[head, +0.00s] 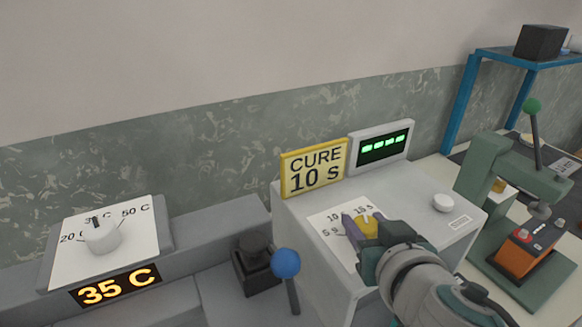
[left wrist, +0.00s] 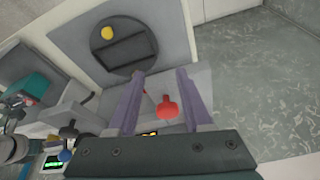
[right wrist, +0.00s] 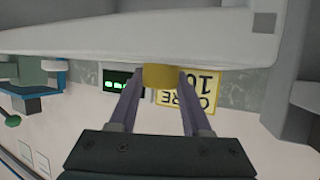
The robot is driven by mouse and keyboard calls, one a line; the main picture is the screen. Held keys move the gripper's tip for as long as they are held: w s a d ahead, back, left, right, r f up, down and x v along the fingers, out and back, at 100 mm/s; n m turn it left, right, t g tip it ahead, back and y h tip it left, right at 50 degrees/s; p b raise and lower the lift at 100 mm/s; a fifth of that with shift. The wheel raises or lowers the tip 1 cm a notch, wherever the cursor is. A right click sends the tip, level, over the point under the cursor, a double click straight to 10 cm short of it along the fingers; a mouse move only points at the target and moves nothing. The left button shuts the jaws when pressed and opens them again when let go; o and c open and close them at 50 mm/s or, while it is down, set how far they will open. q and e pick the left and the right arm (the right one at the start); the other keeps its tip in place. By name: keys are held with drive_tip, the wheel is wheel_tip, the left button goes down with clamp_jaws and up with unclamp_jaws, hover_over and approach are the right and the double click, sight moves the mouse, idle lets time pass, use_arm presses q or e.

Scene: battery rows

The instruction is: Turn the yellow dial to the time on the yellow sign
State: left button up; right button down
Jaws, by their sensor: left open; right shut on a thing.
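The yellow sign (head: 314,168) reads CURE 10 S and stands on the box behind the dial. My left gripper (left wrist: 158,75) is open and empty, away from the dial.
A white dial (head: 102,236) with a 35 C display (head: 115,285) is at the left. A blue-knobbed lever (head: 286,263) stands left of the box. A green display (head: 381,147) and a white button (head: 443,202) are on the box. A green press (head: 518,190) stands at the right.

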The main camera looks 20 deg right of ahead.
drive_tip(key=shift+d+r+n+y+p, duration=0.1)
drive_tip(key=shift+r+n+y+p, duration=0.05)
drive_tip(key=shift+n+y+p, duration=0.85)
drive_tip(key=n+y+p, duration=0.1)
drive_tip(key=n+y, duration=0.1)
drive_tip(key=y, duration=0.1)
drive_tip(key=shift+t, duration=0.3)
drive_tip(key=shift+f+n+y, duration=0.2)
drive_tip(key=shift+n+y, duration=1)
drive_tip(key=shift+n+g+y, duration=0.6)
drive_tip(key=shift+n+y, duration=0.5)
drive_tip(key=shift+y, duration=0.1)
drive_tip(key=c, duration=0.6)
unclamp_jaws()
drive_tip(key=shift+o, duration=1.2)
